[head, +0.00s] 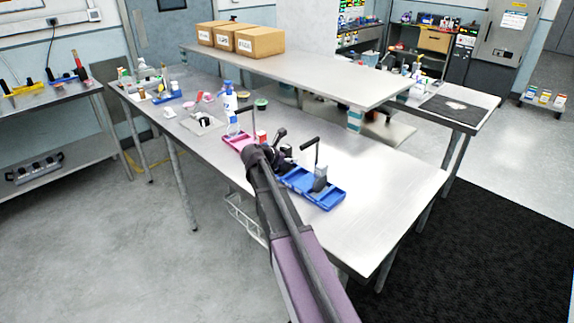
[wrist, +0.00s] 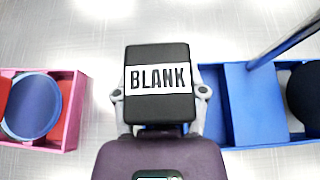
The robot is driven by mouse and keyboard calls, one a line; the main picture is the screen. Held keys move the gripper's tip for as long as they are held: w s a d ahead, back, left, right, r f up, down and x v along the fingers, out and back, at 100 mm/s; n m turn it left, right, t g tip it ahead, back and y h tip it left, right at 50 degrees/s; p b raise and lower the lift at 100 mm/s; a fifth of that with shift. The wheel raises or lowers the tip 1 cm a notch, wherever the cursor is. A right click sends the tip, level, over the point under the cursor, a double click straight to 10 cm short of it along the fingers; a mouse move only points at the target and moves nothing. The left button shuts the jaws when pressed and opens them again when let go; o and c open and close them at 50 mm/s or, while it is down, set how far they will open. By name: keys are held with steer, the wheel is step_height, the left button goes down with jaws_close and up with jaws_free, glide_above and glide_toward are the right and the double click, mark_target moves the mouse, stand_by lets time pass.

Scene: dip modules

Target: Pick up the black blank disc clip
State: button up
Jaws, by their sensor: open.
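The black blank disc clip (wrist: 158,107) shows in the middle of the wrist view as a dark block with a white label reading BLANK. My gripper (wrist: 160,93) is open, with one grey finger showing on each side of the block. I cannot tell whether the fingers touch it or how far below them it lies. In the head view my gripper (head: 283,155) is over the steel table between the pink and blue trays. There my arm and dark shapes around it hide the clip, and I cannot pick it out.
A blue tray (head: 327,201) with a grey, black-handled object (head: 320,181) stands close on the right. A pink tray (head: 236,138) with a round blue piece (wrist: 32,105) is on the left. A bottle (head: 231,103) stands behind. The table's right end (head: 385,195) is clear.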

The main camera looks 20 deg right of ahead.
mark_target(289, 150)
jaws_close()
steer(key=shift+r, duration=0.2)
stand_by(0.4)
step_height(289, 150, up, 3)
steer(key=p, duration=0.3)
steer(key=shift+f, duration=0.15)
steer(key=s+a+r+p, duration=0.1)
steer(key=s+a, duration=0.2)
steer(key=s, duration=0.4)
steer(key=s+a+r+p, duration=0.1)
steer(key=s+a, duration=0.2)
steer(key=s, duration=0.4)
steer(key=shift+s+a, duration=0.2)
steer(key=shift+s, duration=0.15)
